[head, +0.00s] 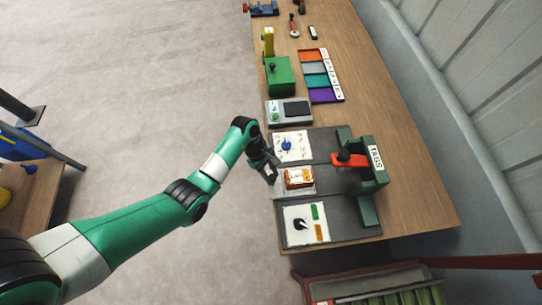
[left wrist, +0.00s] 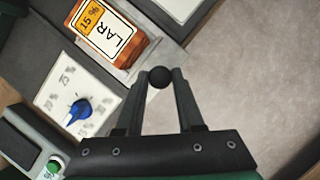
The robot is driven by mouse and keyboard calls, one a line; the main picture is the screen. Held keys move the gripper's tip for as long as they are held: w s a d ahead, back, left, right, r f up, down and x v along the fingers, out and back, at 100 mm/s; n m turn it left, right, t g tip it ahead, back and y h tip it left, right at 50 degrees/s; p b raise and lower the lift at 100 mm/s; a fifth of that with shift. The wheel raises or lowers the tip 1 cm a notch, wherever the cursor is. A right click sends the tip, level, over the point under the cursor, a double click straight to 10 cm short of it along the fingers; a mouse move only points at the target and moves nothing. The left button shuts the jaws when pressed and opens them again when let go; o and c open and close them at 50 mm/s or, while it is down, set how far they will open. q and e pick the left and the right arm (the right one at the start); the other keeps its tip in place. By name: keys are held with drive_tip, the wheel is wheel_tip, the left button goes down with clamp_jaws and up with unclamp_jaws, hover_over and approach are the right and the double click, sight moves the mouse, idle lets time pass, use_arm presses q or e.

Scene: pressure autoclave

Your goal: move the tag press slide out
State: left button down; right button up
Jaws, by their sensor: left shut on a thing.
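The tag press (head: 370,205) is a dark green frame with a "TAGS" sign and a red-orange part, at the right of its grey base. Its slide (head: 300,191) is a pale plate in the middle lane, with an orange-and-white tag block (head: 298,178) on it. The block also shows in the left wrist view (left wrist: 108,35), with letters "LAR" and "15%". My left gripper (head: 270,172) is at the slide's left end. In the left wrist view its fingers (left wrist: 160,80) are shut on a round black knob (left wrist: 160,77). My right gripper is not in view.
A dial panel with a blue knob (head: 287,145) lies above the slide, and a panel with a black knob (head: 299,224) below it. A grey device with a green button (head: 276,115), a green box (head: 280,76) and coloured trays (head: 322,76) stand farther up the bench. Open floor lies left.

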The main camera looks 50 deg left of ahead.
use_arm(q)
drive_tip(key=shift+s, duration=0.1)
drive_tip(key=c, duration=0.5)
unclamp_jaws()
drive_tip(key=shift+s+a, duration=0.15)
drive_tip(key=shift+a, duration=0.05)
drive_tip(key=shift+c, duration=0.2)
drive_tip(key=shift+r, duration=0.15)
drive_tip(key=p+v, duration=0.2)
drive_tip(key=v, duration=0.9)
drive_tip(key=shift+r, duration=0.15)
drive_tip(key=shift+d, duration=0.1)
